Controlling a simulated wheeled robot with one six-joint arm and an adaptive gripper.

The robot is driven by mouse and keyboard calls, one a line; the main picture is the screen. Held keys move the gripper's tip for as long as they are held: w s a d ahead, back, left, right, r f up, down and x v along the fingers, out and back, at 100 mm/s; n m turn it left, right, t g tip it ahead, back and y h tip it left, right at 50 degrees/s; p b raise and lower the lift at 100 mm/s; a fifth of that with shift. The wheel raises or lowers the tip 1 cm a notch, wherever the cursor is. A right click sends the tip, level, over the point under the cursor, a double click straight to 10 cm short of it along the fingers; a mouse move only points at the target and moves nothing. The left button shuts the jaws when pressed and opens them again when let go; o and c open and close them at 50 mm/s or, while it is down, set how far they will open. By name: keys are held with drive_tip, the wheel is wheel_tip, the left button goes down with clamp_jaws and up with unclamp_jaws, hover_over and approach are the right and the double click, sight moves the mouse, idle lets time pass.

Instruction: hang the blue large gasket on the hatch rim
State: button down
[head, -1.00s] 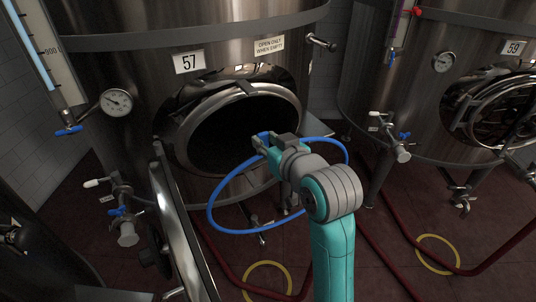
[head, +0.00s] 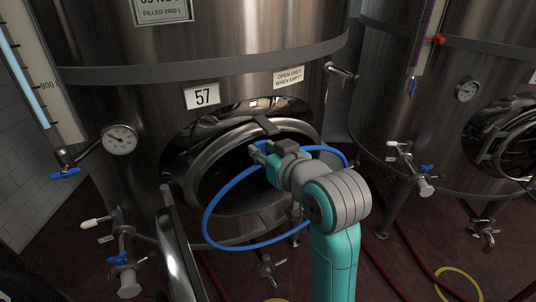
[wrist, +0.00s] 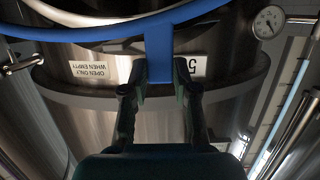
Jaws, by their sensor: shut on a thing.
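The blue large gasket (head: 211,205) is a wide ring held in front of tank 57. My gripper (head: 262,152) is shut on its upper part, at the mouth of the open hatch. In the wrist view my gripper (wrist: 160,92) is shut on a blue tab of the gasket (wrist: 90,35). The hatch rim (head: 205,165) is a shiny metal oval around a dark opening. The ring overlaps its right and lower parts in the head view. I cannot tell whether gasket and rim touch. Part of the gasket is hidden behind my arm.
The open hatch door (head: 178,250) stands out at the lower left. A pressure gauge (head: 120,139) and valves with blue handles (head: 118,258) are on the tank's left. Another tank (head: 440,130) stands at the right. Red hoses (head: 395,265) lie on the floor.

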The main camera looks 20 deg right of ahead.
drive_tip(key=w+a, duration=0.2)
drive_tip(key=w, duration=0.7)
idle(0.6)
drive_tip(key=shift+w, duration=0.25)
idle(1.0)
drive_tip(key=shift+s, duration=0.1)
